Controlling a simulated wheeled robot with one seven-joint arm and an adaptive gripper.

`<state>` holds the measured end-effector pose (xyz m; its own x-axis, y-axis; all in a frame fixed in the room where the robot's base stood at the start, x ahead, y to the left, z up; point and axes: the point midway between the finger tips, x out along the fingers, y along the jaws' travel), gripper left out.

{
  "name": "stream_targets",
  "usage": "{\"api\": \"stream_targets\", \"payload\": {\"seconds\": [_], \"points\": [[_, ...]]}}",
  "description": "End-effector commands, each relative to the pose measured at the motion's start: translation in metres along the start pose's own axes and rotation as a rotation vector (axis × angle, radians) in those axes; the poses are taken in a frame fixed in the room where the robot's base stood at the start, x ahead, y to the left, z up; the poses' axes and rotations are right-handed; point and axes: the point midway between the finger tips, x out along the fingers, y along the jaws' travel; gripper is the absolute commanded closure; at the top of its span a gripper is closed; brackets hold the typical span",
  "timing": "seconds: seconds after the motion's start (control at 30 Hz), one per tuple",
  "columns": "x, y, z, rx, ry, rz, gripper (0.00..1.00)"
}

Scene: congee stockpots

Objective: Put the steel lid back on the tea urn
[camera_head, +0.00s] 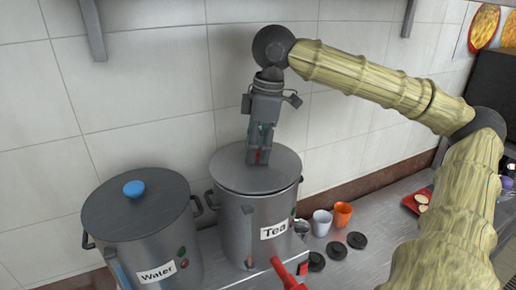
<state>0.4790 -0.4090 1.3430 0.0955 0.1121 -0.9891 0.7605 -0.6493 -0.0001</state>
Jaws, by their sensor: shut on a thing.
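The tea urn (240,222) is a grey steel pot with a white "Tea" label, at the centre bottom. The steel lid (232,173) lies flat over the urn's mouth, lined up with its rim. I cannot tell whether it rests fully on the rim or sits slightly above it. My gripper (258,158) points down over the middle of the lid, its fingers shut on the lid's knob. A bit of red shows between the fingers; the rest of the knob is hidden.
A water urn (150,232) with a blue-knobbed lid stands close on the left. White (321,223) and orange (342,214) cups and several black discs (337,251) lie right of the tea urn. A red-handled tap (288,276) juts out in front. The tiled wall is close behind.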

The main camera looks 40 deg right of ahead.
Motion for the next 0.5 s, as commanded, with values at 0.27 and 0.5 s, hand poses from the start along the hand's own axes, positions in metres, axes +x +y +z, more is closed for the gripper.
{"api": "stream_targets", "payload": {"seconds": [0.27,0.5], "points": [[0.0035,0.0,0.0005,0.0,0.0,0.0,0.96],[0.0058,0.0,0.0008,0.0,0.0,0.001,0.96]]}}
